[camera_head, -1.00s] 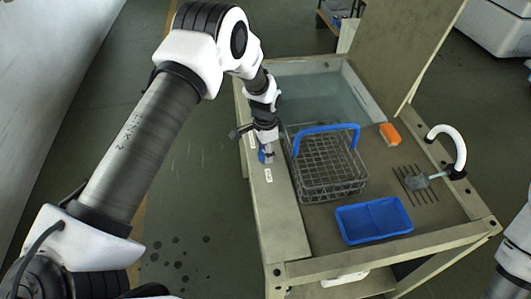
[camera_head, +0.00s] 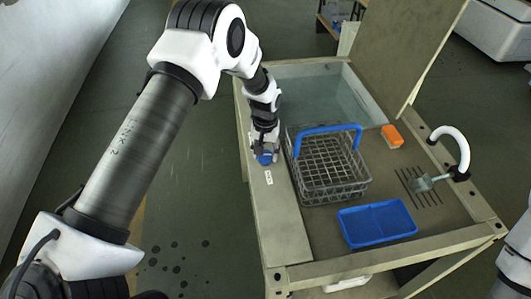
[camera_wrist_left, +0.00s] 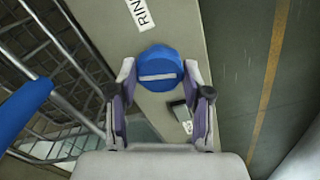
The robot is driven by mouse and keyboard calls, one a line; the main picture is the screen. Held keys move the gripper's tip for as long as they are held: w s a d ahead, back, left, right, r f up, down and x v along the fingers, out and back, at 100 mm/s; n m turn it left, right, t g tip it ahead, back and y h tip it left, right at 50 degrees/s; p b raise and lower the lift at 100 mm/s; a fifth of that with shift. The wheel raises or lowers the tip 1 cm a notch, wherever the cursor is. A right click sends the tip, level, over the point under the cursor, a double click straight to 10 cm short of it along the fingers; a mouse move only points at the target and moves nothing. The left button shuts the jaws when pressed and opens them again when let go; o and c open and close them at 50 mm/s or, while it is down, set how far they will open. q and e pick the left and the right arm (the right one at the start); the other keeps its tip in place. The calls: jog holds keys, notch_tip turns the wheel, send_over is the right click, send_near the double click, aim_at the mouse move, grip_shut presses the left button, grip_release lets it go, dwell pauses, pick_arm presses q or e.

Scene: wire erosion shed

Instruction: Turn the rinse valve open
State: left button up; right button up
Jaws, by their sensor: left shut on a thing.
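The rinse valve is a round blue knob (camera_head: 265,158) on the pale left rail of the bench. In the left wrist view the blue knob (camera_wrist_left: 160,66) carries a white line that runs across it, from finger to finger. A white label reading "RIN" is partly in view beside it. My left gripper (camera_head: 265,150) is over the knob, with a finger on each side. In the left wrist view my left gripper (camera_wrist_left: 161,74) is shut on the knob. My right gripper is out of view; only part of my right arm shows at the right edge.
A wire basket (camera_head: 330,178) with a blue handle stands close right of the knob. A water basin (camera_head: 310,95) lies behind it. Floor is clear left of the bench.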

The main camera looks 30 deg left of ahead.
aim_at(265, 154)
pick_arm(q)
jog(key=shift+w+r+n, duration=0.1)
jog(key=shift+n, duration=1.2)
jog(key=o, duration=1.2)
jog(key=shift+c, duration=0.2)
notch_tip(265, 154, up, 12)
